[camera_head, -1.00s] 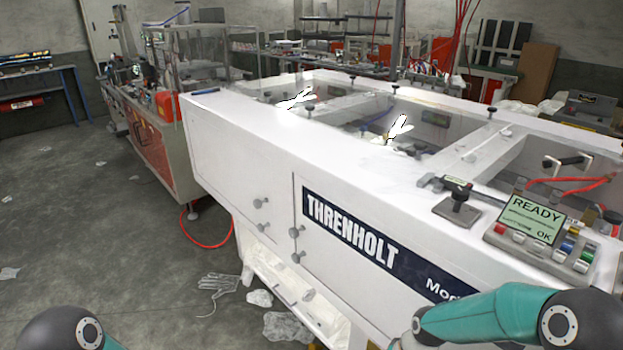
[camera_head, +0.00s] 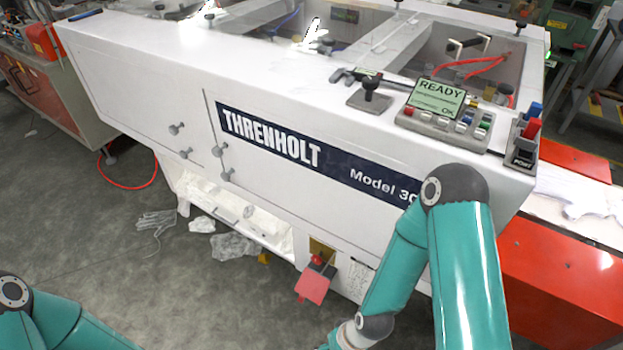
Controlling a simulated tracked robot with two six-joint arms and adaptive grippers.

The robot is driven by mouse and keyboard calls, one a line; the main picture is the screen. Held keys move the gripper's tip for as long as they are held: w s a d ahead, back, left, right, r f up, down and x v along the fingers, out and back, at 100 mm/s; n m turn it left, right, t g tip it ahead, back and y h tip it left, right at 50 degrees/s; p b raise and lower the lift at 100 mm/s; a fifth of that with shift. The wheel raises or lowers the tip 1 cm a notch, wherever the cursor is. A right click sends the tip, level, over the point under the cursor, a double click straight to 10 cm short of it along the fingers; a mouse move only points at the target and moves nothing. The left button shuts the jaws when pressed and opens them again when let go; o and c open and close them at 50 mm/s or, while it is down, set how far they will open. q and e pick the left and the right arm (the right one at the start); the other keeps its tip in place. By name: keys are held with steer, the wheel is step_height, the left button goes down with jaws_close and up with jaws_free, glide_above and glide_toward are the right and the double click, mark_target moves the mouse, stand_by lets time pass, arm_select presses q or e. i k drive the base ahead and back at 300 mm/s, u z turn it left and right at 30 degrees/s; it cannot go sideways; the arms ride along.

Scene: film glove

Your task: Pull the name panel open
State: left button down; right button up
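The name panel (camera_head: 300,205) is the white front panel of the machine with a dark blue strip reading "THRENHOLT Model 30...". It looks flush with the machine front. Two round knobs sit at its left edge, an upper knob (camera_head: 222,149) and a lower knob (camera_head: 227,174). My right arm crosses in front of the panel's right end and hides the end of the lettering. It bends down to the bottom edge of the view, and its gripper is out of the picture. My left arm shows only at the bottom left corner, and its gripper is out of view.
A neighbouring door with its own knobs (camera_head: 177,128) lies left of the panel. A red pedal-like part (camera_head: 313,285) juts out below. Gloves (camera_head: 157,222) lie on the floor.

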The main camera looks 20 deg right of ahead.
mark_target(357, 195)
steer(key=k, duration=1.15)
steer(key=u, duration=0.35)
steer(key=i, duration=0.4)
steer(key=u, duration=0.65)
steer(key=i, duration=1.45)
steer(key=z, duration=0.4)
